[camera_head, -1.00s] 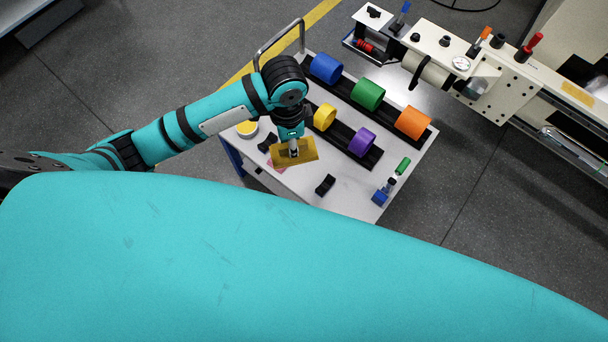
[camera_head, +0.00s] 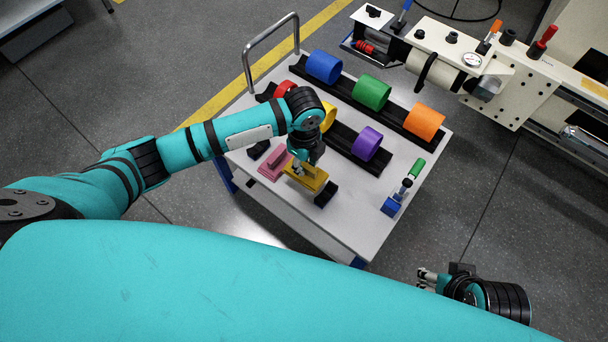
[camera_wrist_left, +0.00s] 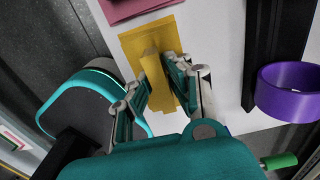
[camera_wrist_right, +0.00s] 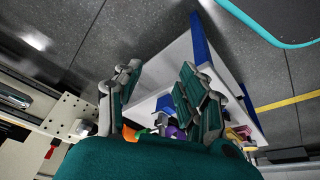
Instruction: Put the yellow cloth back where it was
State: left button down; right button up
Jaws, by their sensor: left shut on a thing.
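The yellow cloth (camera_head: 312,181) is at the near part of the white cart top, just right of a pink cloth (camera_head: 273,166). My left gripper (camera_head: 299,168) is over it with fingers pointing down. In the left wrist view the fingers (camera_wrist_left: 161,78) are shut on a raised fold of the yellow cloth (camera_wrist_left: 136,42), and its flat part spreads beyond them. I cannot tell whether the cloth touches the cart top. My right gripper (camera_head: 427,279) is off the cart at the lower right. In the right wrist view its fingers (camera_wrist_right: 160,75) are apart and empty.
A black block (camera_head: 326,194) stands close right of the yellow cloth. Black racks carry blue (camera_head: 324,67), green (camera_head: 371,92), orange (camera_head: 424,123) and purple (camera_head: 367,143) rings. The front (camera_head: 335,230) is bare.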

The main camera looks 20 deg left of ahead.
pick_arm(q)
notch_tip(320, 180, down, 2)
jog(key=shift+s+f+b, duration=0.1)
jog(key=shift+b, duration=0.2)
notch_tip(320, 180, down, 2)
jog(key=shift+f+b, duration=0.1)
jog(key=shift+b, duration=0.25)
pick_arm(e)
jog(key=w+t, duration=0.1)
jog(key=w, duration=0.1)
jog(key=w+a+t, duration=0.1)
jog(key=w, duration=0.1)
jog(key=shift+a+y, duration=0.1)
jog(key=shift+y, duration=0.2)
pick_arm(q)
jog(key=shift+f, duration=0.15)
jog(key=c, duration=1.3)
grip_release()
jog(key=shift+o, duration=0.2)
